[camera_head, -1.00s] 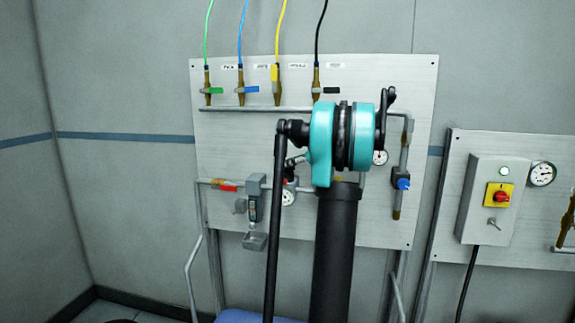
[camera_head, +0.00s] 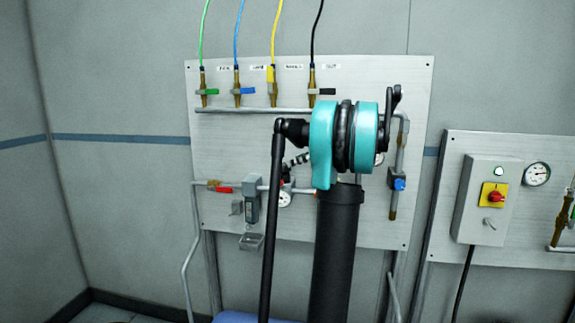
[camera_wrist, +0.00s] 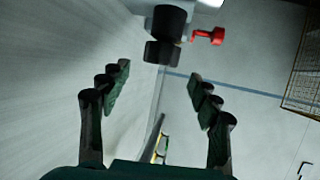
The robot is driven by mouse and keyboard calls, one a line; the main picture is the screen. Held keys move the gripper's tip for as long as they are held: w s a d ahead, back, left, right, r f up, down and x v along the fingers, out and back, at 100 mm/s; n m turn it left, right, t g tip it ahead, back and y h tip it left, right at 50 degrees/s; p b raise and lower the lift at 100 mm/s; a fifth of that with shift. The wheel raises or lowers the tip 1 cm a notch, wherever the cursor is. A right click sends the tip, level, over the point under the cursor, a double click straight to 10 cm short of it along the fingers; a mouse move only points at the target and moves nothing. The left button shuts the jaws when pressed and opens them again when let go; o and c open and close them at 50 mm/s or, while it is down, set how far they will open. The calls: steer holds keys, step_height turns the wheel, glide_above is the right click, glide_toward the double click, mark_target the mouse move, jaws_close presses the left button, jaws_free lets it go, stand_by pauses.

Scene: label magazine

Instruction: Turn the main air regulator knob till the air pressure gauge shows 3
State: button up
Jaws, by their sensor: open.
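The black knob (camera_wrist: 165,35), which looks like the main air regulator's, shows at the top of the wrist view, just past my fingertips and between their lines. My gripper (camera_wrist: 158,85) is open, with nothing between its fingers. In the head view my arm covers much of the panel; dark parts of the regulator (camera_head: 286,174) show to its left. A small round gauge (camera_head: 284,199) sits just below, partly hidden by my arm; its needle is too small to read.
A red valve handle (camera_wrist: 208,37) is close to the right of the knob in the wrist view. A blue knob (camera_head: 399,184) is right of my arm on the panel. A control box (camera_head: 489,200) and another gauge (camera_head: 536,174) are on the right panel.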

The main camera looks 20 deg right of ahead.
steer(key=v, duration=0.5)
steer(key=shift+s+d+r, duration=0.15)
steer(key=shift+s+d, duration=0.05)
steer(key=shift+s, duration=0.05)
